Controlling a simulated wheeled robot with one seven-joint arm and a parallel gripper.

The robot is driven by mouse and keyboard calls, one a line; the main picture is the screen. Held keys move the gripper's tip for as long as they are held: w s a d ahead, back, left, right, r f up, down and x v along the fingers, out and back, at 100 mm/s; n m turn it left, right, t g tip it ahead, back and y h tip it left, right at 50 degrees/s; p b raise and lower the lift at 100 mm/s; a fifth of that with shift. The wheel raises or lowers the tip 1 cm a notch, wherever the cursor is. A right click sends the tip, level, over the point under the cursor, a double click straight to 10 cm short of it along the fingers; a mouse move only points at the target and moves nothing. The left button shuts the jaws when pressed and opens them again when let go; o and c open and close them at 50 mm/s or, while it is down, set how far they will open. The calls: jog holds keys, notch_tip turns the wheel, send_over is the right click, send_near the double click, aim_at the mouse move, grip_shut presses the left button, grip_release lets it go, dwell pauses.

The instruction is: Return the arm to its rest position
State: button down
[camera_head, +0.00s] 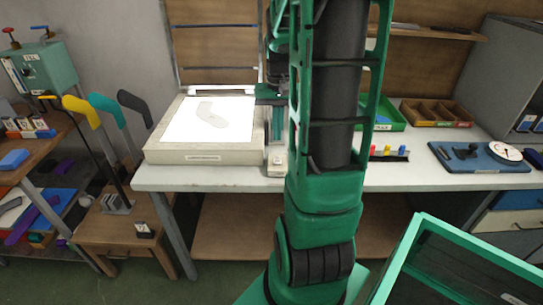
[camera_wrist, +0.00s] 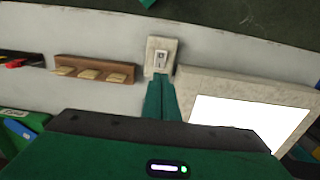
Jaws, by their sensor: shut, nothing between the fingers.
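My gripper (camera_wrist: 161,84) shows in the wrist view with its two green fingers together and nothing between them. It is over the pale worktop, its tips near a small pale switch box (camera_wrist: 160,57). In the head view my green and black arm rises through the middle of the picture and hides most of the gripper. The light box (camera_head: 205,157), with a bright white top and a grey sock-like shape on it, stands left of my arm. It also shows right of the fingers in the wrist view (camera_wrist: 205,83).
Yellow, teal and dark foot-shaped boards (camera_head: 82,110) stand on a low wooden stand at left. Right of my arm, the worktop (camera_head: 400,174) holds a green tray (camera_head: 392,124), a wooden divided tray (camera_head: 436,113) and a blue mat (camera_head: 480,163) with a dial. A green-rimmed bin (camera_head: 470,257) is in front at right.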

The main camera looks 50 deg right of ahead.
jog(key=shift+a, duration=0.1)
jog(key=s+a+r+n, duration=0.3)
jog(key=s+a, duration=1.1)
jog(key=a, duration=0.1)
jog(key=shift+a+n, duration=0.15)
jog(key=shift+n, duration=0.15)
